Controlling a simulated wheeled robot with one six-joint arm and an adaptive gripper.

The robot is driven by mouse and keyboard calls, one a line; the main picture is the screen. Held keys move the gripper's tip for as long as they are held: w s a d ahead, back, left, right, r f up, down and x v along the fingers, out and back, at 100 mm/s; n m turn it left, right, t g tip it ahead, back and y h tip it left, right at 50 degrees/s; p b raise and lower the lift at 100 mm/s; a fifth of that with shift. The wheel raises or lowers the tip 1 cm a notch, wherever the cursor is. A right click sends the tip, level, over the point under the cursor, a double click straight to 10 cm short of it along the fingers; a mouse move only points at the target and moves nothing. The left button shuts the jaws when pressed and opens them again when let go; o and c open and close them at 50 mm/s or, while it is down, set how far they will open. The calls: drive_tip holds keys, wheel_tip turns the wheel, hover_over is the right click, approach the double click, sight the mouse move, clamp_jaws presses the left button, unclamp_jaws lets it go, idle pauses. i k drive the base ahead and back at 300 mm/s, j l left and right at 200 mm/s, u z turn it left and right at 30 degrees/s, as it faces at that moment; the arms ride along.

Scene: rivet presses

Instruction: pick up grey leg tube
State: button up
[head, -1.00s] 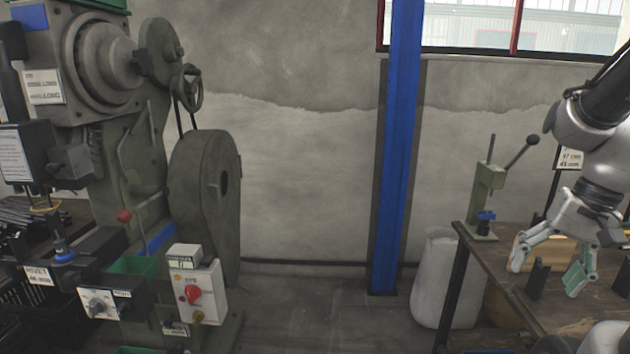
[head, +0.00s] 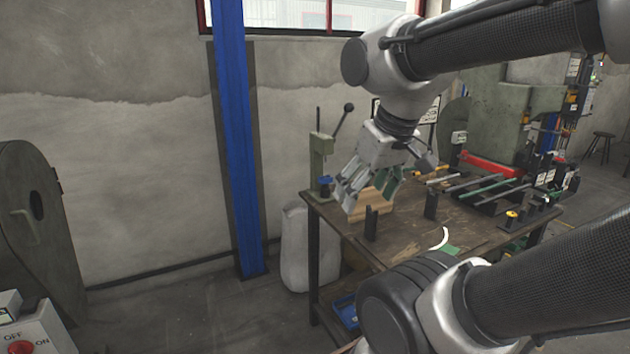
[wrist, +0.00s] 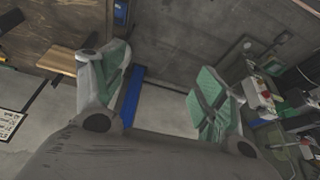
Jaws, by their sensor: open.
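My gripper (head: 368,200) hangs over the left end of the workbench (head: 400,248) in the head view, its two fingers spread. In the wrist view my gripper (wrist: 160,82) is open, with nothing between its green-padded fingers. Several thin tubes lie towards the right of the bench, to the right of my gripper and apart from it. One greyish tube (head: 464,183) lies among them, and a dark green tube (head: 488,189) is beside it. I cannot tell for certain which is the grey leg tube. No tube is recognisable in the wrist view.
Dark upright posts (head: 431,204) stand on the bench, with a wooden block (head: 372,205) behind my gripper. A green lever press (head: 321,160) stands at the back left corner.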

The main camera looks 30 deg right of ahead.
sight(470, 184)
drive_tip(key=l+z, duration=0.1)
drive_tip(key=l, duration=0.65)
drive_tip(key=l+z, duration=0.15)
drive_tip(key=l, duration=0.55)
drive_tip(key=l+z, duration=0.1)
drive_tip(key=l, duration=0.6)
drive_tip(key=i+l+z, duration=0.15)
drive_tip(key=l, duration=0.6)
drive_tip(key=i+l+z, duration=0.1)
drive_tip(key=l, duration=0.6)
